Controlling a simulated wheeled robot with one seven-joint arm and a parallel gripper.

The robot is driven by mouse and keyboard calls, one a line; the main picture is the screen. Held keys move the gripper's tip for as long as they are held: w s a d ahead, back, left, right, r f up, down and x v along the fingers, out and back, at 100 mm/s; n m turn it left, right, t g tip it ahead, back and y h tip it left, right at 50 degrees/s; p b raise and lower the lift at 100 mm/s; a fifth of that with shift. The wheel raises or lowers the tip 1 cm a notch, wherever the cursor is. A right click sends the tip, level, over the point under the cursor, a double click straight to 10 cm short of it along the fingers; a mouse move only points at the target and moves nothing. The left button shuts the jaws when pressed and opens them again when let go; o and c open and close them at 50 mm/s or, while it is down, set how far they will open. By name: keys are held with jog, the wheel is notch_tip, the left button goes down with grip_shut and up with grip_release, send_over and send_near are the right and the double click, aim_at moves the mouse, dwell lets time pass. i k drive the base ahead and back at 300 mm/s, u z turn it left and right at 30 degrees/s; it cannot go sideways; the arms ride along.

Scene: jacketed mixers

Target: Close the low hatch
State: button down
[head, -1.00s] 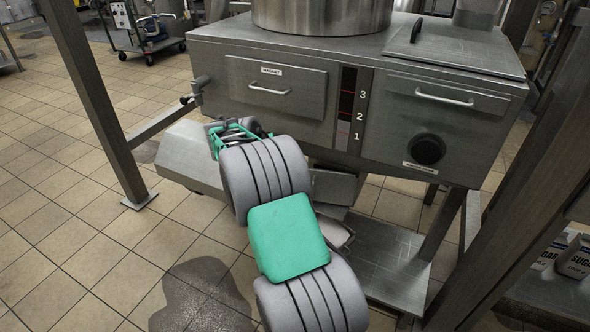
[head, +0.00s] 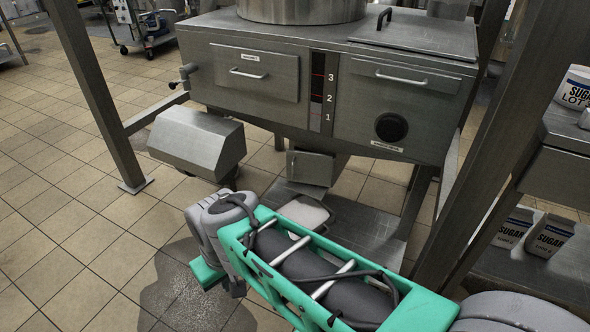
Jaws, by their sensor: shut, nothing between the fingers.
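The lowest hatch-like part in the head view is a small steel flap (head: 310,167) under the mixer's box body (head: 325,130). It hangs at an angle to the box front, below the numbered strip. I cannot tell for sure that it is the task's low hatch, nor how far open it stands. My arm reaches across the lower foreground, and its grey wrist joint (head: 222,225) is in front of and to the left of the flap, apart from it in the picture. My gripper's fingers do not show.
A slanted steel housing (head: 197,138) stands left of the flap. A pale pan (head: 305,211) lies below it on a low steel shelf. Steel legs (head: 95,95) stand at left and right. Sugar packs (head: 550,236) are at the right.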

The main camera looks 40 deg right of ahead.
aim_at(311, 168)
jog(key=u, duration=0.25)
jog(key=i, duration=0.9)
jog(key=u, duration=0.15)
